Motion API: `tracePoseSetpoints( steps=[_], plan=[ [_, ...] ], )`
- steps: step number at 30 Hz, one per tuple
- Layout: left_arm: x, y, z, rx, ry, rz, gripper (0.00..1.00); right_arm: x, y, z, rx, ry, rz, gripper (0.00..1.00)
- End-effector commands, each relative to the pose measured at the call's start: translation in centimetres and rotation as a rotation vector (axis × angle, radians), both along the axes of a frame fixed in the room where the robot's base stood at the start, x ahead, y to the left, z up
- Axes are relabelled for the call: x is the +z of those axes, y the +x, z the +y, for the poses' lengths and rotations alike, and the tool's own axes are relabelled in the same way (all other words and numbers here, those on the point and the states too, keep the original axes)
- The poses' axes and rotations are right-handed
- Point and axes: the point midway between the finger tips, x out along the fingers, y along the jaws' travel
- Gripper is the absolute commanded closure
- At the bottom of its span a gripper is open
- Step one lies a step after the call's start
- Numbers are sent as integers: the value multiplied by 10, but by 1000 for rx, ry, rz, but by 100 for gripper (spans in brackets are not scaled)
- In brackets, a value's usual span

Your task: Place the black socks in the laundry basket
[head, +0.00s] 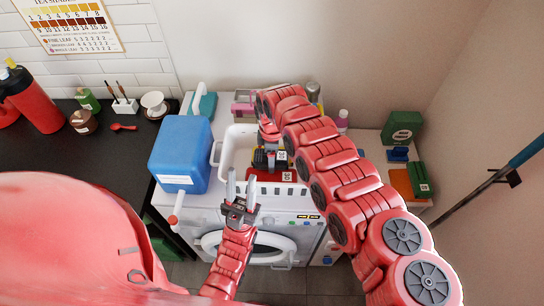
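The white laundry basket (217,155) stands on top of the white washing machine, with its slotted front rim towards me. My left gripper (240,185) is in front of the basket, its two pale fingers pointing up and spread apart with nothing between them. My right arm arches over from the right and its end reaches down into the basket. The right gripper (269,160) shows only as dark and red parts there; its fingertips are hidden. I cannot make out the black socks; dark shapes inside the basket blend with the gripper.
A blue container (182,153) stands left of the basket on the washing machine (290,222). Green boxes (402,128) and bottles stand to the right and behind. The dark counter (100,160) at left holds a red flask (35,102), a cup and jars. A blue-handled pole leans at right.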

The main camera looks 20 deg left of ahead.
Motion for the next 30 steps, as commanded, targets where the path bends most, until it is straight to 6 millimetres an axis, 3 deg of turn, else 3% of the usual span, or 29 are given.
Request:
tracePoseSetpoints(
  steps=[5, 6, 10, 20, 22, 25, 30],
  plan=[
    [-7, 0, 0, 0, 0, 0, 63, -6, 0, 0, 0, 0, -1, 79],
    [-7, 0, 0, 0, 0, 0, 63, -6, 0, 0, 0, 0, 0, 21],
    [-6, 0, 0, 0, 0, 0, 63, -4, 0, 0, 0, 0, 0, 0],
    [2, 0, 0, 0, 0, 0, 63, 2, 0, 0, 0, 0, 0, 0],
    [12, 0, 0, 0, 0, 0, 63, 11, 0, 0, 0, 0, 0, 0],
    [5, 0, 0, 0, 0, 0, 63, 22, 3, 0, -2, 4, -4, 0],
    [-6, 0, 0, 0, 0, 0, 63, 57, 4, -1, -3, 2, -8, 0]
  ],
)
